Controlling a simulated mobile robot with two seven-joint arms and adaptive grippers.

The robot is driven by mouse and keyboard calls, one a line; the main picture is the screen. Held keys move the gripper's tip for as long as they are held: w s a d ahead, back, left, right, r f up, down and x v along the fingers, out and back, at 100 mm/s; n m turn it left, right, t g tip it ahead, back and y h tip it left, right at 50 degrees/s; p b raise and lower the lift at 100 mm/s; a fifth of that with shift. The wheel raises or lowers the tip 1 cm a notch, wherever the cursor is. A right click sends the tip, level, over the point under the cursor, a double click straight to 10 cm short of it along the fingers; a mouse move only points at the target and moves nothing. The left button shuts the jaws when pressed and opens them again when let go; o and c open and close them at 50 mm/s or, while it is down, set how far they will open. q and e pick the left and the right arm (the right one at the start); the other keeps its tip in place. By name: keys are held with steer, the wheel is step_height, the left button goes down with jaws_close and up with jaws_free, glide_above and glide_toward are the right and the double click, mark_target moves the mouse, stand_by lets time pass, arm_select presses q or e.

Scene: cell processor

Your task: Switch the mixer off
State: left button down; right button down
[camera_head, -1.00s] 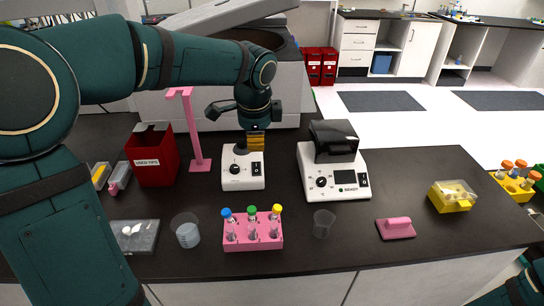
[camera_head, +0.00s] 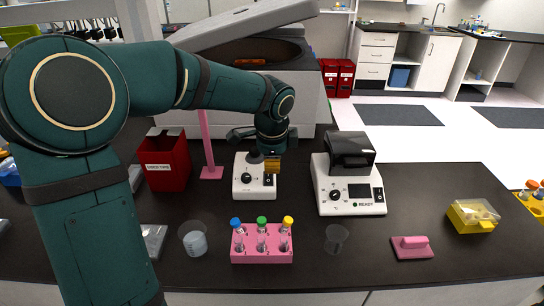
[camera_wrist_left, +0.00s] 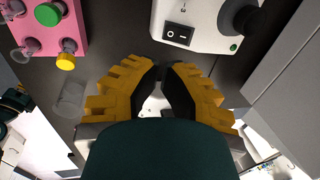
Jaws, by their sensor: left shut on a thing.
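The mixer (camera_head: 241,190) is a small white box with a black knob and a black rocker switch on the counter. In the left wrist view its rocker switch (camera_wrist_left: 180,36), marked O and a dash, sits at the top beside a green dot. I cannot tell which way the rocker is pressed. My left gripper (camera_head: 272,164) has yellow-orange fingers and points down at the mixer's back right. In the left wrist view the fingers (camera_wrist_left: 165,72) come together at the tips, with no object visible between them and the switch ahead of them. My right gripper is out of view.
A white machine with a black lid (camera_head: 345,200) reads READY right of the mixer. A pink rack (camera_head: 262,256) with capped tubes stands in front, between two beakers (camera_head: 193,241) (camera_head: 336,240). A red bin (camera_head: 165,165) and pink stand (camera_head: 208,150) are left.

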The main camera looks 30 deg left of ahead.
mark_target(272, 187)
arm_select(q)
steer(key=b+x, duration=0.2)
steer(key=x, duration=0.6)
